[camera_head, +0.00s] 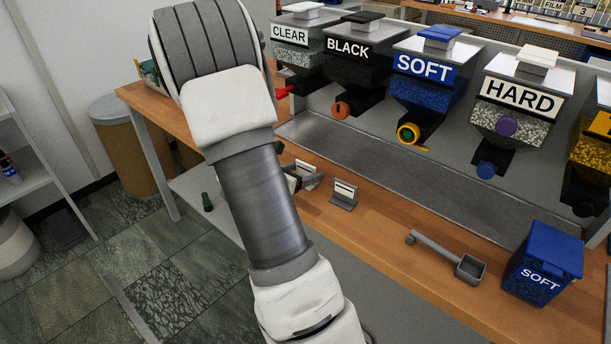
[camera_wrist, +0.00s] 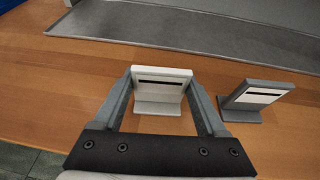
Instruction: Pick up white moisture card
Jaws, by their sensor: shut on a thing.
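A white card (camera_wrist: 160,78) with a dark line across it stands on a pale base between the fingers of my gripper (camera_wrist: 161,74). The fingers are shut on its two sides. Its base appears close to the wooden bench; I cannot tell whether it touches. In the head view the card (camera_head: 309,171) is partly hidden by my gripper (camera_head: 298,176). A second white card in a grey stand (camera_wrist: 256,97) is to the right, apart from my gripper; it also shows in the head view (camera_head: 344,193). Any small print is unreadable.
A grey metal tray (camera_wrist: 190,28) lies behind the cards, under labelled hoppers such as the blue SOFT one (camera_head: 427,66). A grey scoop (camera_head: 447,256) and a blue SOFT box (camera_head: 543,262) are to the right on the bench (camera_head: 400,270).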

